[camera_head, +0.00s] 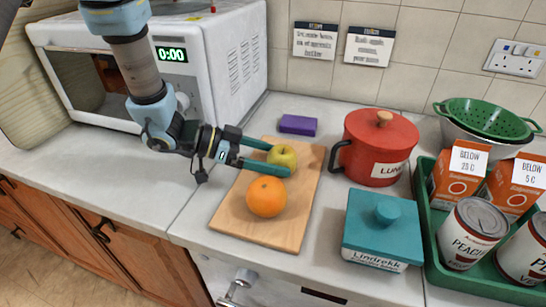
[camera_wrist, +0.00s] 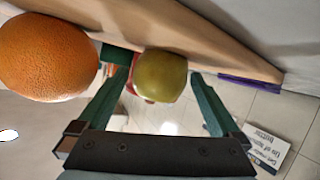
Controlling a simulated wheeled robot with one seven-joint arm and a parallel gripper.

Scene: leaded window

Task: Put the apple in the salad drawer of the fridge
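A yellow-green apple (camera_head: 283,156) sits on a wooden cutting board (camera_head: 228,216), just behind an orange. In the wrist view the apple (camera_wrist: 162,75) lies between the fingertips, with narrow gaps on both sides. My gripper (camera_head: 272,157) reaches in from the left, low over the board, its two dark green fingers open on either side of the apple. It also shows in the wrist view (camera_wrist: 160,80), holding nothing. A white appliance front with a metal handle (camera_head: 235,287) shows below the counter edge; I cannot tell whether it is the fridge. No salad drawer is visible.
The orange (camera_head: 267,197) stands close to the near finger. A green crate (camera_head: 431,250) with cans and cartons is at right. A microwave (camera_head: 235,60) stands at back left; the counter's left front is clear.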

